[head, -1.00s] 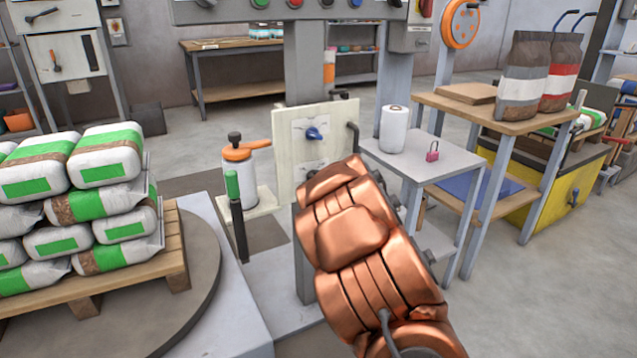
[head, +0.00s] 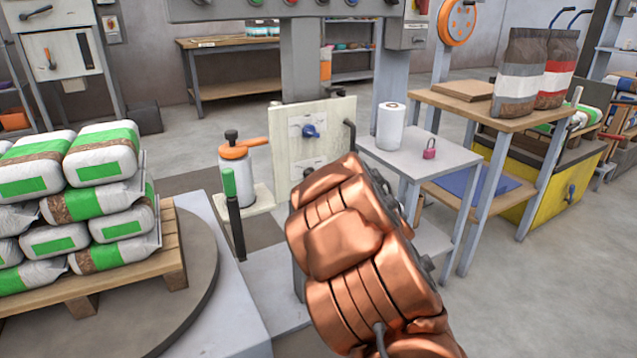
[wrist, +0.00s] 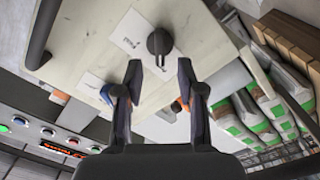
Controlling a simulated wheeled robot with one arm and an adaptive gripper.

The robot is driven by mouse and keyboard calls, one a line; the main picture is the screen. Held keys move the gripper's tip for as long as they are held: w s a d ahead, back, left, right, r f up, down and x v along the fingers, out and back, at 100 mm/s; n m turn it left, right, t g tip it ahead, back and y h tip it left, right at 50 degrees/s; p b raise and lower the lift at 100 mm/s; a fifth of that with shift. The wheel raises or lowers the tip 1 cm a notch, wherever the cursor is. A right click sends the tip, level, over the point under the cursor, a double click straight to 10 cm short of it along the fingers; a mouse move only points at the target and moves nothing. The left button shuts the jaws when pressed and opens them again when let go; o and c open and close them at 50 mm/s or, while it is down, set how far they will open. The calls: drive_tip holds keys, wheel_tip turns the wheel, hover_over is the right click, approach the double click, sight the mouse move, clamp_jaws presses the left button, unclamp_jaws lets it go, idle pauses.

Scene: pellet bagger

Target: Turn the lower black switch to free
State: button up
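The lower black switch (wrist: 160,42) shows in the wrist view on a pale board (wrist: 90,30), with a round hub and a short handle pointing down the picture. A white card with writing lies beside it. A blue switch (wrist: 107,94) sits on the same board, partly behind my left finger. In the head view the board (head: 338,112) stands upright with the blue switch (head: 311,131) on it; my copper arm hides the black switch there. My gripper (wrist: 160,64) is open and empty, its fingertips either side of the black switch's handle in the picture. Contact cannot be told.
A dark bent handle (head: 350,134) sticks out at the board's right edge. A small table (head: 440,158) with a roll and pink padlock stands right. Bags lie on a pallet (head: 172,262) at left.

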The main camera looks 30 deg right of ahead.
drive_tip(key=shift+s+a, duration=0.1)
drive_tip(key=shift+s, duration=1.3)
drive_tip(key=shift+r, duration=0.1)
drive_tip(key=s+a+r+m+g+h+p, duration=0.1)
drive_tip(key=s+r+m+g+h+p, duration=0.25)
drive_tip(key=r+p, duration=0.6)
drive_tip(key=s+a+r+m+g+h+p, duration=0.15)
drive_tip(key=s+r+m+g+p, duration=0.3)
drive_tip(key=r+p, duration=0.5)
drive_tip(key=s+a+r+g+y+p, duration=0.2)
drive_tip(key=s+a+r+g+p, duration=0.2)
drive_tip(key=s+a+p, duration=0.3)
drive_tip(key=s+a+r+g+y+p, duration=0.2)
drive_tip(key=s+a+r+g+p, duration=0.2)
drive_tip(key=s, duration=1)
drive_tip(key=s+a+r+g+y+p, duration=0.2)
drive_tip(key=s+a+r+p, duration=0.7)
drive_tip(key=a, duration=0.5)
drive_tip(key=shift+s+r+g+y+p, duration=0.2)
drive_tip(key=shift+s+g+y+p, duration=0.1)
drive_tip(key=shift+s+g+p, duration=0.75)
